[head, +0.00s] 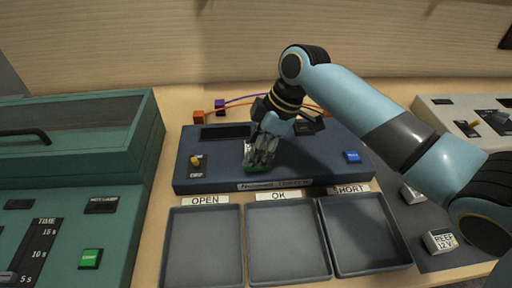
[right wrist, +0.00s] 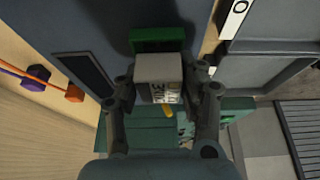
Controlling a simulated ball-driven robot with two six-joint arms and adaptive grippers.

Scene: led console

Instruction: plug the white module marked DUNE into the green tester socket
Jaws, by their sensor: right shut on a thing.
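The white module (right wrist: 158,72) is between the fingers of my right gripper (right wrist: 162,92), which is shut on it. Dark lettering shows on one side of the module, too small to read surely. The green socket (right wrist: 157,36) shows just beyond the module in the right wrist view; I cannot tell whether they touch. In the head view my right gripper (head: 262,158) is low over the dark blue tester (head: 315,155) and hides most of the module. A little green of the socket shows beneath it. My left gripper is not in view.
Grey trays labelled OPEN (head: 204,280), OK (head: 288,278) and SHORT (head: 368,270) lie in front of the tester. A yellow switch (head: 196,161) and a blue button (head: 352,156) are on it. A module marked REEF (head: 439,240) lies at right. A teal console (head: 60,190) stands left.

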